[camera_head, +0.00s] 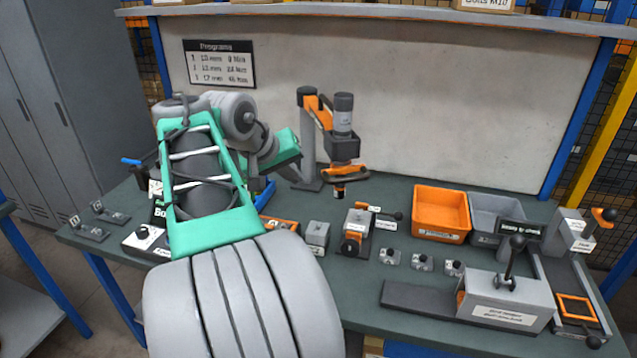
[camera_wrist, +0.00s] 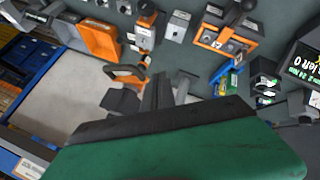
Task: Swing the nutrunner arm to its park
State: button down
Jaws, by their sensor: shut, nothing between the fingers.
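The nutrunner arm (camera_head: 319,112) is an orange link on a grey upright post (camera_head: 308,150) at the back of the bench. It carries a dark grey nutrunner (camera_head: 343,147) with an orange handle (camera_head: 345,173), hanging above the bench top. The orange handle also shows in the wrist view (camera_wrist: 125,73). My gripper (camera_wrist: 163,90) is shut and empty, close beside the nutrunner in the wrist view. In the head view my green hand reaches toward the post from the left, and its fingertips are hidden. I cannot make out a marked park place.
Orange (camera_head: 440,212) and grey (camera_head: 496,215) bins stand right of the nutrunner. A lever fixture (camera_head: 507,298) stands at the front right. Small blocks and a clamp (camera_head: 357,228) stand in front of the nutrunner. A pale back panel (camera_head: 430,100) closes off the rear.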

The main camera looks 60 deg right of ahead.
jog(key=s+d+f, duration=0.3)
jog(key=d, duration=0.3)
jog(key=shift+s+f, duration=0.15)
jog(key=shift+f, duration=0.05)
